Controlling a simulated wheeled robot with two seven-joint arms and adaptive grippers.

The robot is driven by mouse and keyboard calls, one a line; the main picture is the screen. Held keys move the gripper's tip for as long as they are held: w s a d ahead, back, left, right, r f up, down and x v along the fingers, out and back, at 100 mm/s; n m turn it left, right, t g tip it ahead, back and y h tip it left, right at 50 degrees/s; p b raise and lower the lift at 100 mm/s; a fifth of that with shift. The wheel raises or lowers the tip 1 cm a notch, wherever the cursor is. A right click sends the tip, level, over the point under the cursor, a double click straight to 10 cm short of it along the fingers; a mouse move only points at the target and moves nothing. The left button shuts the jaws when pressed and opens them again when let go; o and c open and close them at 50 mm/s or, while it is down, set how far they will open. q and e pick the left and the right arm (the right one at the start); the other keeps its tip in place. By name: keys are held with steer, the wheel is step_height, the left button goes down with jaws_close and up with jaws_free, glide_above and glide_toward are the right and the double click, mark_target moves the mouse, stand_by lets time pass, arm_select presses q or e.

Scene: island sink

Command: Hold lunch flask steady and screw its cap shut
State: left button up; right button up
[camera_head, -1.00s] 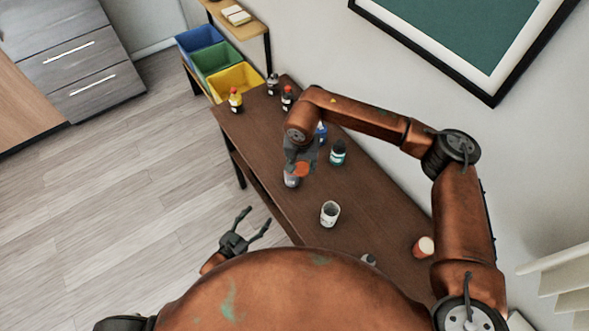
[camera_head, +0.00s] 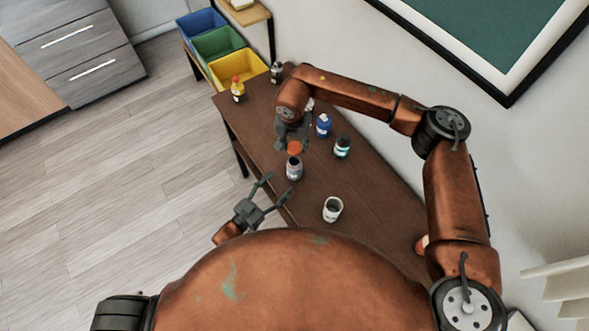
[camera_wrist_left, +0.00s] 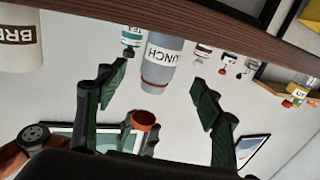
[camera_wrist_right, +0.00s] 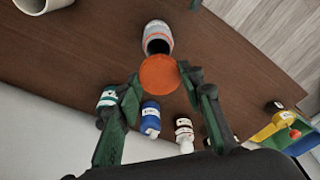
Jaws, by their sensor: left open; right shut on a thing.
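The lunch flask (camera_head: 294,169), grey with a white label, stands upright near the table's front edge; its dark open mouth shows in the right wrist view (camera_wrist_right: 157,38). My right gripper (camera_head: 293,140) is shut on the orange cap (camera_head: 294,148), held apart from the flask, beyond its mouth in the head view. The cap is also between the fingers in the right wrist view (camera_wrist_right: 159,75). My left gripper (camera_head: 277,187) is open and empty, short of the flask at the table edge. In the inverted left wrist view the flask (camera_wrist_left: 164,60) appears between its spread fingers, apart from them.
A white open container (camera_head: 333,209) stands to the flask's right. Blue (camera_head: 324,125) and teal-labelled (camera_head: 342,147) bottles stand behind it. A yellow bottle (camera_head: 238,90) is at the far end. The tabletop (camera_head: 373,220) right of the white container is bare.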

mark_target(289, 173)
arm_select(q)
steer(key=x, duration=0.9)
steer(key=shift+w+d, duration=0.15)
steer(key=shift+c, duration=0.3)
jaws_close()
